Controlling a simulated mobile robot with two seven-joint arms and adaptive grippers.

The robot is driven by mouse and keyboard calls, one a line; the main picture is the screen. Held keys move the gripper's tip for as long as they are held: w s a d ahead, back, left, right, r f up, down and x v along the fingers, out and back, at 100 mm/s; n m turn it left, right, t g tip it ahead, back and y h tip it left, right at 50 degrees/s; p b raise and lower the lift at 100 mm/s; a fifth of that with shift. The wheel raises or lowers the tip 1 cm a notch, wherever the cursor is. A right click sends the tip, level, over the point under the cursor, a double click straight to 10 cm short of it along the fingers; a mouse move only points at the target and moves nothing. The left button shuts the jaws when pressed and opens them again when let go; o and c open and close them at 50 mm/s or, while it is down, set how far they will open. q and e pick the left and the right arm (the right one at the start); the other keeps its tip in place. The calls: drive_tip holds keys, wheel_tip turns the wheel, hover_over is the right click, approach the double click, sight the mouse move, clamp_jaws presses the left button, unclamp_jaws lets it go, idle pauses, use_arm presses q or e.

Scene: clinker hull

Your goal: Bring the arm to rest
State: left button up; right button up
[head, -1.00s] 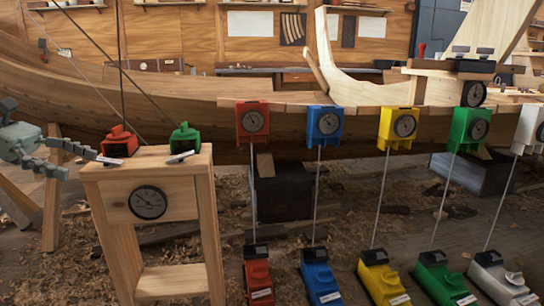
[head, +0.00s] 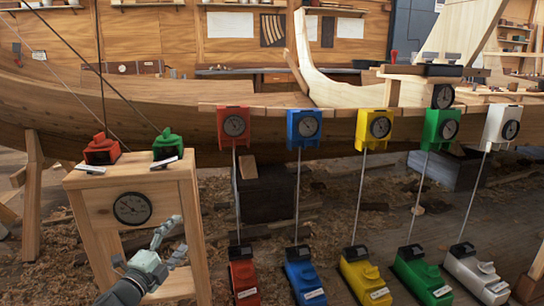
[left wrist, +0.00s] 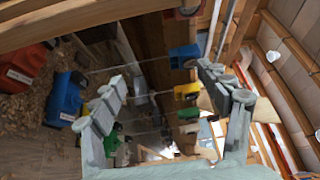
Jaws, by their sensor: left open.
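My left gripper (head: 168,240) is low in front of the small wooden stand (head: 187,230), near its dial. Its fingers are apart and hold nothing. In the left wrist view the two open fingers (left wrist: 165,105) frame an empty gap, with the coloured units beyond them. My right gripper is not in view.
The wooden stand bears a red block (head: 101,150) and a green block (head: 167,146). To the right, several coloured dial boxes, such as the red one (head: 234,126), hang along the hull (head: 60,105). Cords run down to floor units, the red one (head: 243,279) nearest my gripper.

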use_arm(q)
drive_tip(key=s+a+f+n+g+y, duration=0.3)
drive_tip(key=s+f+n+g+y, duration=0.4)
drive_tip(key=s+f+n, duration=0.9)
drive_tip(key=s+f+n+g, duration=0.1)
drive_tip(key=s+f+g, duration=0.1)
drive_tip(key=s, duration=0.6)
drive_tip(key=s+d+f+n+g+p, duration=0.1)
drive_tip(key=s+f+g, duration=0.2)
drive_tip(key=s, duration=0.5)
drive_tip(key=s+f+n+g, duration=0.1)
drive_tip(key=s+f, duration=0.3)
drive_tip(key=s, duration=0.4)
drive_tip(key=shift+s+d+f+g, duration=0.15)
drive_tip(key=shift+s+f+g, duration=0.2)
drive_tip(key=shift+g, duration=0.55)
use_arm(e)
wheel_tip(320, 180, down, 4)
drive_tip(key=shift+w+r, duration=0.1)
